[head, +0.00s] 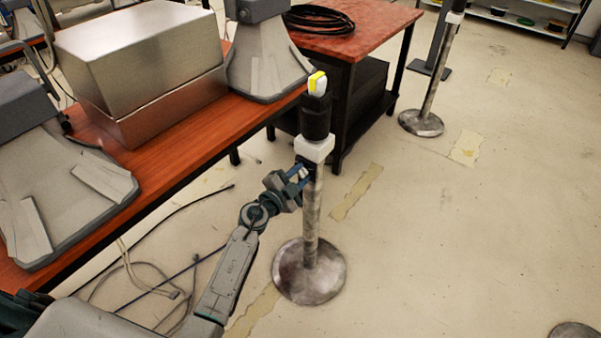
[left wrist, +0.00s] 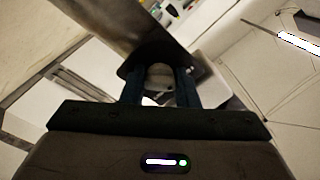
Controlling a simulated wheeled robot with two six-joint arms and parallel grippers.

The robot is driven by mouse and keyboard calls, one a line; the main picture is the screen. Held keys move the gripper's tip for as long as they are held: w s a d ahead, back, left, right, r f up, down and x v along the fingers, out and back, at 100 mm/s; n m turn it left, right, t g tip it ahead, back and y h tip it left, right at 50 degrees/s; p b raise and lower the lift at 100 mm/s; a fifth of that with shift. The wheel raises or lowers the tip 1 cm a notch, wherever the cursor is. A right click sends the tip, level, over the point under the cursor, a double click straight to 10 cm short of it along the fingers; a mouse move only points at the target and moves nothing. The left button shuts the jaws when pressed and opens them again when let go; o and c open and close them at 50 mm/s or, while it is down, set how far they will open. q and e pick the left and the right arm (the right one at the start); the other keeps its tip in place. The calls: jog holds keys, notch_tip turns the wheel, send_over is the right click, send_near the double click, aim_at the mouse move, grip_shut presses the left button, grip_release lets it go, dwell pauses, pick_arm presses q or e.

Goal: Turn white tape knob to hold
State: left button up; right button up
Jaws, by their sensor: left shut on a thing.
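A metal post (head: 312,225) stands upright on a round base, with a white block (head: 314,148), a black section (head: 316,117) and a yellow and white piece (head: 317,83) at its top. My left gripper (head: 303,174) is at the post, just below the white block. In the left wrist view its two blue fingers (left wrist: 160,88) are shut on a pale round piece (left wrist: 160,76), which looks like the white tape knob. The fingers hide most of the knob in the head view, and its turn position cannot be read. My right gripper is in neither view.
A wooden bench (head: 150,172) with a metal box (head: 140,50) and grey stands lies left of the post. A red table (head: 370,30) with a coiled cable (head: 318,19) is behind. Cables lie on the floor. The floor to the right is mostly clear, with another post (head: 434,85).

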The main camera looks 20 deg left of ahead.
pick_arm(q)
jog(key=shift+o, duration=0.2)
jog(key=m+p, duration=0.2)
jog(key=m, duration=0.3)
jog(key=shift+m, duration=1)
jog(key=shift+c, duration=0.2)
jog(key=m, duration=0.2)
jog(key=shift+m, duration=0.4)
jog(key=m, duration=0.3)
jog(key=shift+f, duration=0.1)
jog(key=shift+m, duration=1.8)
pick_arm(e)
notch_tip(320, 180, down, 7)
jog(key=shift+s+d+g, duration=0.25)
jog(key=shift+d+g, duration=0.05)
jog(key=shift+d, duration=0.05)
pick_arm(q)
jog(key=shift+o, duration=0.2)
